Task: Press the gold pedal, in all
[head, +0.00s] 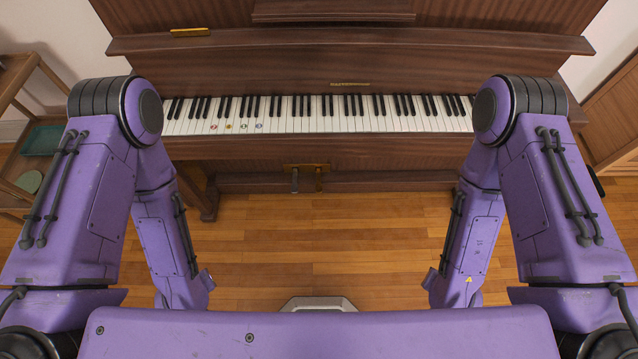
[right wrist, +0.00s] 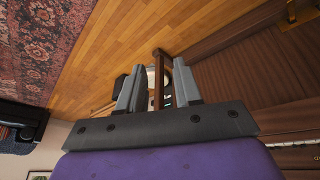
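The brown upright piano (head: 380,150) stands ahead in the head view. Low at its middle is a gold plate (head: 306,166) with two pedals. The left one is a grey pedal (head: 295,181); the right one is a darker gold pedal (head: 318,180). In the right wrist view a gold piece (right wrist: 303,13) at the upper right edge may be part of the pedals. My right gripper (right wrist: 157,82) is open and empty there, apart from the piano. My left gripper is out of sight; only my left arm shows in the head view.
Bare wooden floor (head: 320,235) lies clear in front of the piano. A piano leg (head: 207,195) stands left of the pedals. A wooden shelf (head: 25,130) is at far left, a wooden cabinet (head: 610,120) at right. A patterned rug (right wrist: 45,45) shows in the right wrist view.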

